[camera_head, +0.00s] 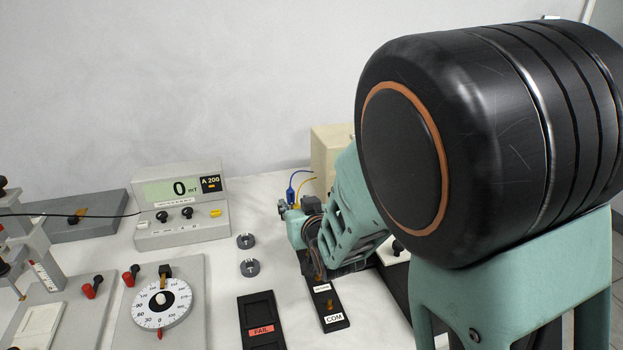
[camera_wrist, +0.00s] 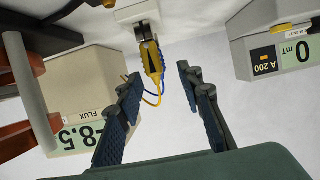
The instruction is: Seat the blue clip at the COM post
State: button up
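In the head view a small blue clip (camera_head: 290,193) with a blue lead stands just beyond my arm's end. The COM label (camera_head: 334,319) is on a black strip (camera_head: 340,327), with a small brass-coloured post (camera_head: 330,303) just behind it. My gripper (camera_wrist: 158,74) shows in the wrist view with its two dark fingers spread and nothing visibly pinched. A yellow clip (camera_wrist: 152,62) with grey jaws appears between and beyond the fingertips, by a white block (camera_wrist: 134,12). Blue and yellow leads curve below it. I cannot make out the blue clip's body in the wrist view.
A meter reading 0 mT (camera_head: 185,205) stands at the back left. Two dark rings (camera_head: 248,267), a FAIL tray (camera_head: 262,331) and a dial board (camera_head: 160,305) are on the white table. A beige flux meter (camera_wrist: 90,90) shows in the wrist view. My arm blocks the right side.

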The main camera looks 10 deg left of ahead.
aim_at(292, 199)
jog(key=x, duration=0.3)
jog(key=shift+w+a+f, duration=0.1)
jog(key=shift+w+f, duration=0.05)
jog(key=shift+w, duration=0.1)
jog(key=shift+f+b+x, duration=0.2)
jog(key=shift+b+x, duration=0.35)
jog(key=shift+x, duration=2.05)
jog(key=shift+d, duration=0.2)
grip_shut()
